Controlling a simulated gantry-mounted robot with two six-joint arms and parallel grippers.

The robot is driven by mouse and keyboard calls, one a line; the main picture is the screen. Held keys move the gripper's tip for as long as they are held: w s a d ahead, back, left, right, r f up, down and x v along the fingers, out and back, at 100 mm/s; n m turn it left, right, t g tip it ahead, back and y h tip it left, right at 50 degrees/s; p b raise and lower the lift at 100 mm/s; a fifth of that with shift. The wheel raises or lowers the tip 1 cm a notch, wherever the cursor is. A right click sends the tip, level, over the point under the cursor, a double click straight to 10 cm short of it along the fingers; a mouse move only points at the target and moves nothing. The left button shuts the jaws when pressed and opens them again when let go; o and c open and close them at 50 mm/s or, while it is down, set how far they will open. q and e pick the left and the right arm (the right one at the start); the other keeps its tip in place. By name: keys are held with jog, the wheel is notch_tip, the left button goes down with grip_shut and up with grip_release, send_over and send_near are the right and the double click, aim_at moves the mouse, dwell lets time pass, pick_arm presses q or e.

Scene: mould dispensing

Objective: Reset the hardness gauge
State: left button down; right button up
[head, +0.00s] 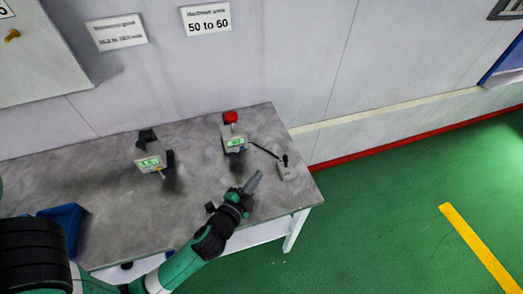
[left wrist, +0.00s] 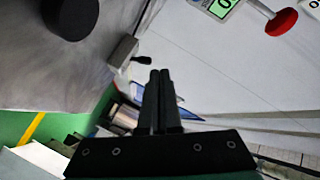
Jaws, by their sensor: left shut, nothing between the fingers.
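A grey gauge with a green display (head: 235,142) and a red knob (head: 231,117) on top stands on the table below the "50 to 60" sign. A cable runs from it to a small grey box (head: 287,170) with a black lever. A second gauge (head: 149,160) with a green display and black parts stands to the left. My left gripper (head: 254,181) is shut and empty, in front of the red-knobbed gauge and left of the lever box. In the left wrist view, its closed fingers (left wrist: 160,74) point towards the wall, with the red knob (left wrist: 282,22) at upper right. My right gripper is not in view.
The grey table (head: 110,205) stands against a pale wall with two signs. A blue bin (head: 66,222) is at its left. The table's right edge drops to a green floor. The middle of the table is largely clear.

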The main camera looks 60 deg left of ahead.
aim_at(242, 148)
pick_arm(q)
jog(key=shift+s+a+f+g, duration=0.2)
jog(key=shift+s+f, duration=0.2)
jog(key=shift+s, duration=0.2)
jog(key=shift+s+a+f+g, duration=0.2)
jog(key=shift+s+f, duration=0.15)
jog(key=shift+s, duration=0.2)
jog(key=shift+w, duration=0.15)
jog(key=shift+a, duration=0.1)
jog(key=shift+a+r+p, duration=0.2)
jog(key=shift+a+p, duration=0.25)
jog(key=a+p, duration=0.3)
jog(key=w+a+p, duration=0.1)
jog(key=a+p, duration=0.2)
jog(key=shift+w+a+r, duration=0.15)
jog(key=shift+a, duration=0.05)
jog(key=shift+a+p, duration=0.5)
jog(key=shift+p, duration=0.05)
jog(key=shift+a+f, duration=0.15)
jog(key=shift+f, duration=0.1)
